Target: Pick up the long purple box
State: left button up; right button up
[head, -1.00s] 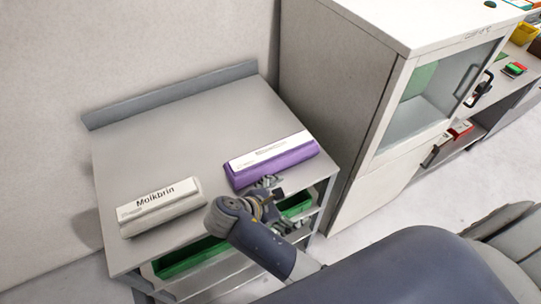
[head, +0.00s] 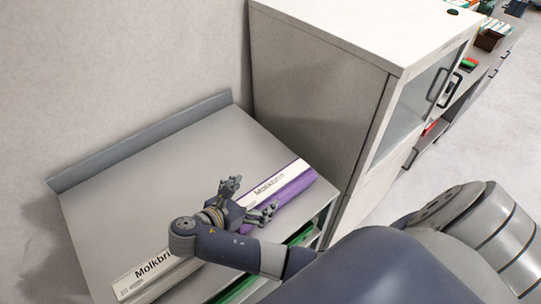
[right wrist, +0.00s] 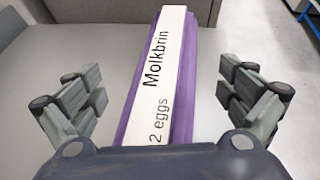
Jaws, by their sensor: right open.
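The long purple box (head: 291,182) lies on the grey table, with a white label on top reading "Molkbrin". In the right wrist view the box (right wrist: 186,80) runs lengthwise between the two fingers, with "2 eggs" also on its label. My right gripper (head: 250,200) is open at the near left end of the box, with fingers spread to either side. In the right wrist view the gripper (right wrist: 165,98) shows a gap between each finger and the box. The arm hides part of the box's near end. My left gripper is not in view.
A white and grey Molkbrin box (head: 150,277) lies at the table's near left, partly behind my arm. The grey table (head: 130,205) has free room at the back left. A tall cabinet (head: 310,95) stands close on the right. Green trays (head: 300,236) sit under the tabletop.

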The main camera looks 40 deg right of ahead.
aim_at(270, 187)
jog(key=shift+w+d+f, duration=0.1)
jog(key=shift+d+f, duration=0.15)
jog(key=shift+d, duration=0.35)
jog(key=shift+w+d+f, duration=0.1)
jog(key=shift+d, duration=0.25)
jog(key=p+x, duration=0.1)
jog(key=x, duration=0.2)
jog(key=shift+d, duration=0.1)
jog(key=shift+d+f, duration=0.3)
jog(key=shift+d, duration=0.15)
jog(key=shift+a, duration=0.1)
jog(key=c, duration=1.3)
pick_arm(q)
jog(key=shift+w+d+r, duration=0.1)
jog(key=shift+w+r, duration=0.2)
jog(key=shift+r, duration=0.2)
pick_arm(e)
jog(key=c, duration=0.6)
